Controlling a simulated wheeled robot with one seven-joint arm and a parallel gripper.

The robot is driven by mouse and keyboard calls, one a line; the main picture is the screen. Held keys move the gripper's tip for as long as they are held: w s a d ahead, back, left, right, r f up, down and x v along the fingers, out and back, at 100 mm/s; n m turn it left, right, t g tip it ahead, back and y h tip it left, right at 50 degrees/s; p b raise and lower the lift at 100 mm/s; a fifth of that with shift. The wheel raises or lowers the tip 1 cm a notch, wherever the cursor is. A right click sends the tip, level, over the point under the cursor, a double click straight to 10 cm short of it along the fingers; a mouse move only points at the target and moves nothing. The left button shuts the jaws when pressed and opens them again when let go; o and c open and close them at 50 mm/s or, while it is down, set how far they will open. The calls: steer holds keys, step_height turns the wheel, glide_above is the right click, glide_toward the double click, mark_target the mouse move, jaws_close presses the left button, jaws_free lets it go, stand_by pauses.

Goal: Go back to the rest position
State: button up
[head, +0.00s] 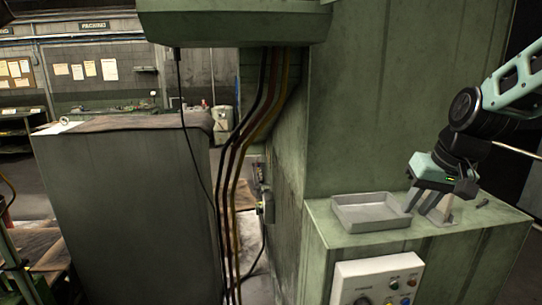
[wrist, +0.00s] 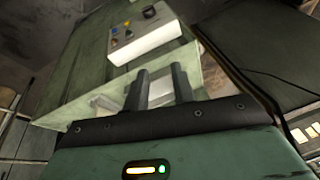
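My gripper (head: 420,212) points down over the green cabinet top at the right of the head view, just right of a shallow grey tray (head: 370,212). Its two fingers are apart, and I see nothing clearly held between them. In the wrist view the dark fingers (wrist: 160,72) also stand apart, with pale shapes behind them that I cannot identify. The tray looks empty. A pale upright piece (head: 446,212) stands beside the fingers, partly hidden by the gripper.
A tall green machine wall (head: 400,100) rises behind the tray. Cables (head: 240,170) hang left of it.

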steer(key=s+d+f+h, duration=0.1)
steer(key=s+f, duration=0.3)
steer(key=s, duration=0.3)
steer(key=s+d+f+h, duration=0.1)
steer(key=s+d+f, duration=0.1)
steer(key=s+f, duration=0.35)
steer(key=s+a+f+n+g+b, duration=0.1)
steer(key=s+a+f+n+b, duration=0.3)
steer(key=s+a+f+b, duration=0.3)
steer(key=s+a+f+n+g+b, duration=0.2)
steer(key=s+a+f+n+b, duration=0.2)
steer(key=a+b, duration=0.6)
step_height(320, 180, down, 3)
steer(key=s+a, duration=0.1)
steer(key=s, duration=0.1)
steer(key=shift+s+a+y, duration=0.35)
steer(key=shift+s+y, duration=0.05)
steer(key=shift+a+f, duration=0.1)
